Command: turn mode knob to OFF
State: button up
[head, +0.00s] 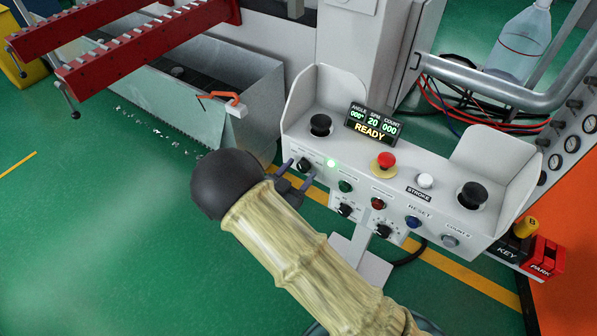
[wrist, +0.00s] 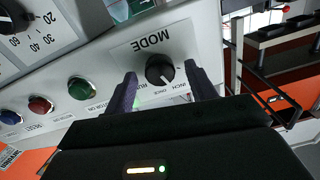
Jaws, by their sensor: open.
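The mode knob is black and round, on the light grey front panel of the control console (head: 400,185). In the wrist view the mode knob (wrist: 159,68) sits under the word MODE, and its white pointer line slants down to the right, toward the INCH lettering. The OFF marking cannot be made out. In the head view the mode knob (head: 304,164) is at the panel's left end. My gripper (head: 299,171) is open, its dark fingers at that end. In the wrist view the fingers stand on either side of the knob; whether they touch it cannot be told.
Green (wrist: 80,88) and red (wrist: 40,105) buttons line the panel beside the knob. A red mushroom button (head: 386,159) and a READY display (head: 371,124) are on the console top. A metal bin (head: 190,90) stands behind left. Green floor is clear at left.

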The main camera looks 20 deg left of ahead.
jog(key=shift+w, duration=0.15)
jog(key=c, duration=1)
jog(key=n+p, duration=0.3)
jog(key=n, duration=0.1)
jog(key=shift+f+n+p, duration=0.1)
jog(key=shift+n+p, duration=0.85)
jog(key=shift+n, duration=0.95)
